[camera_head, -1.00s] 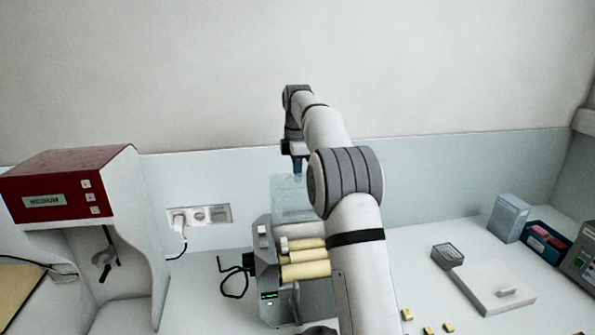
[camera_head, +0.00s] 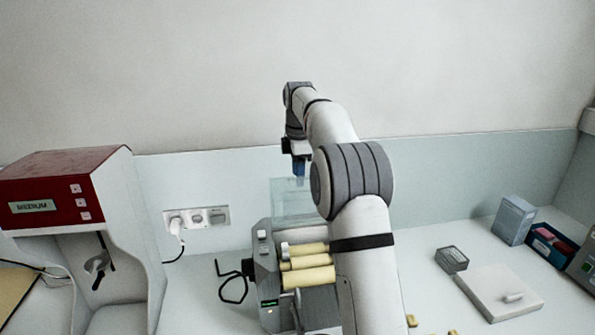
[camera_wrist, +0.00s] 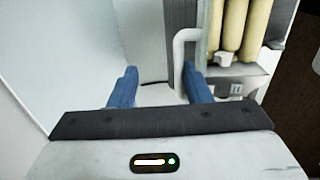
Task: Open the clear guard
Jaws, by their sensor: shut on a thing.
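The mill (camera_head: 268,260) stands on the bench with several cream rollers (camera_head: 308,277); the rollers also show in the wrist view (camera_wrist: 231,30). The clear guard (camera_head: 290,205) is a see-through panel standing up behind the rollers, in front of the wall. My gripper (camera_head: 299,170) points down at the guard's top edge, with its blue fingers at the panel. In the wrist view my gripper (camera_wrist: 158,80) is shut on the guard, its fingers some way apart; the clear part between them is hard to make out. My arm hides the mill's right side.
A red-topped machine (camera_head: 65,185) stands at the left. A wall socket (camera_head: 197,217) with a plug is behind. At the right are a white lidded box (camera_head: 490,290), a small grey box (camera_head: 452,259) and a blue tray (camera_head: 548,243).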

